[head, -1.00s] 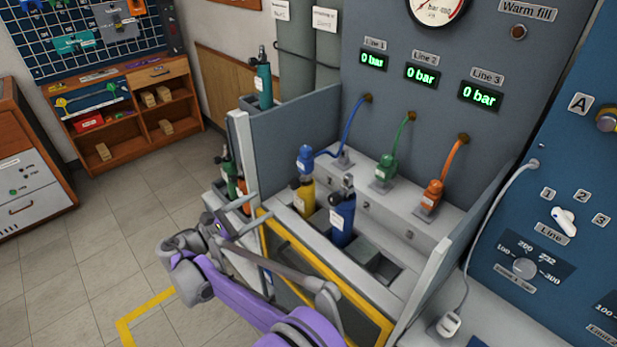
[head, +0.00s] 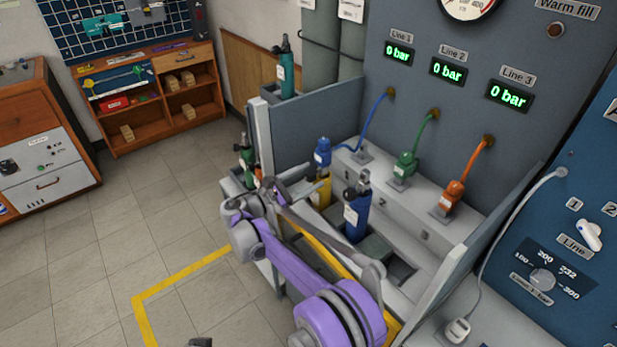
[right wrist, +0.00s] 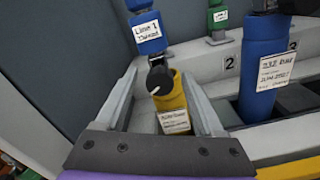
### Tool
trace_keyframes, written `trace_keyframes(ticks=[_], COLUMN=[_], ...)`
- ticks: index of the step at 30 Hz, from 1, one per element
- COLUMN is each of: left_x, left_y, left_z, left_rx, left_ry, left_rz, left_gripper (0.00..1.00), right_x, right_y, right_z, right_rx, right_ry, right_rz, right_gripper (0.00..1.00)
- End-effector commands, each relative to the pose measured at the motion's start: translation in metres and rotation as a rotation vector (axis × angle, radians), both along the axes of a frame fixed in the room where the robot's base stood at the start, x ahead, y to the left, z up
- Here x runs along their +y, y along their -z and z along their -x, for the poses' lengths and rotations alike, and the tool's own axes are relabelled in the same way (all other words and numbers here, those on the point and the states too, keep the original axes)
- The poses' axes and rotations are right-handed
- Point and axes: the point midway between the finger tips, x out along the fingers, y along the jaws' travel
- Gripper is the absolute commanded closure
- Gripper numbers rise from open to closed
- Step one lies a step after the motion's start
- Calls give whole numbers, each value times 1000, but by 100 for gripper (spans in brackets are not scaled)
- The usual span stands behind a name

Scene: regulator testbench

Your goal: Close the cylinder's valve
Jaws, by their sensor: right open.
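The yellow cylinder (head: 320,193) stands in the bench rack, with the blue Line 1 connector (head: 322,152) at its top. In the right wrist view the yellow cylinder (right wrist: 171,100) carries a black valve knob (right wrist: 159,80) facing me, below the blue connector (right wrist: 148,33). My right gripper (head: 308,188) is beside the yellow cylinder. In the right wrist view its open fingers (right wrist: 157,76) lie left and right of the knob, with nothing gripped; I cannot tell whether either touches it. My left gripper is not in view.
A blue cylinder (head: 357,212) stands just right of the yellow one. Green (head: 405,166) and orange (head: 453,195) connectors sit on the ledge behind. A grey side panel (head: 305,132) bounds the rack on the left. All three line displays read 0 bar.

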Motion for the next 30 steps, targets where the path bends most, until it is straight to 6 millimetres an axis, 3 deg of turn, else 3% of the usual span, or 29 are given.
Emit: trace_keyframes(ticks=[9, 21, 30], left_x=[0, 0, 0], left_y=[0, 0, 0], left_z=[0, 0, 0], left_rx=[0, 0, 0], left_ry=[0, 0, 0], left_rz=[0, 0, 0], left_gripper=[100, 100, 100], right_x=[-2, -2, -2], right_y=[0, 0, 0], right_z=[-2, -2, -2], right_rx=[0, 0, -86], right_ry=[-1, -1, -1], right_rz=[0, 0, -63], right_gripper=[30, 100, 100])
